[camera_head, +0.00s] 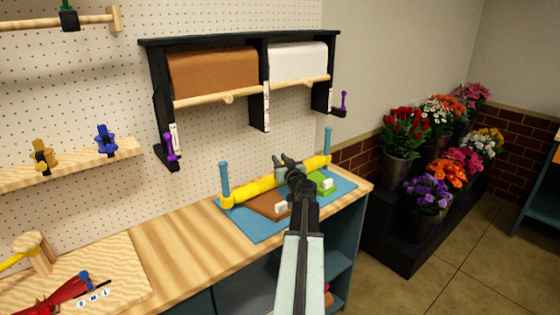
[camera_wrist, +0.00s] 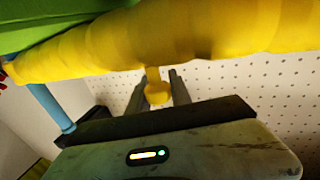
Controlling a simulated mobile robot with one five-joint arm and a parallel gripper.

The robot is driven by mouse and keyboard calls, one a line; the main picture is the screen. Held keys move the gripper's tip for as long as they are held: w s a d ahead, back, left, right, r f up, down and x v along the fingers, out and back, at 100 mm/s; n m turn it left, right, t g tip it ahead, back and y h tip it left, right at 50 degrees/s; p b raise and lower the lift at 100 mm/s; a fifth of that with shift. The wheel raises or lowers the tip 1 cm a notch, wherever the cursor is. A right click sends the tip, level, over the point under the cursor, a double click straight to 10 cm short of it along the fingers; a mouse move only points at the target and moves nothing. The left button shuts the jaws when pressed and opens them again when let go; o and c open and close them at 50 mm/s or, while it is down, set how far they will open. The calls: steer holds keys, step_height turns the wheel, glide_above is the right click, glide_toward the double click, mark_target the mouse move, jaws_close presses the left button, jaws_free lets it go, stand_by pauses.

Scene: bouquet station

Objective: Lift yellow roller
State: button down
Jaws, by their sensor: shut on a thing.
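The yellow roller (camera_head: 255,188) lies lengthwise over the back of the blue mat (camera_head: 262,233) on the wooden bench, between two upright blue posts. Whether it touches the mat or hangs just above it I cannot tell. My gripper (camera_head: 292,163) reaches it near its middle and hides part of it. In the wrist view the roller (camera_wrist: 200,30) fills the top of the picture. A small yellow knob (camera_wrist: 157,91) on it sits between my two dark fingers, which are shut on it.
Blue posts (camera_head: 224,182) (camera_head: 327,141) stand at the roller's ends. A brown piece (camera_head: 262,206) and a green piece (camera_head: 322,180) lie on the mat. A black rack with brown (camera_head: 212,72) and white rolls (camera_head: 297,61) hangs above. Flower buckets stand right. Bare bench lies left of the mat.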

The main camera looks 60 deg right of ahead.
steer(key=shift+r, duration=0.1)
stand_by(0.5)
step_height(320, 180, up, 10)
steer(key=p, duration=1)
steer(key=shift+r+p, duration=0.2)
steer(key=shift+p, duration=0.15)
steer(key=c, duration=1.2)
jaws_free()
steer(key=shift+o, duration=0.2)
steer(key=v, duration=0.7)
steer(key=shift+s+a, duration=0.25)
steer(key=shift+s, duration=0.05)
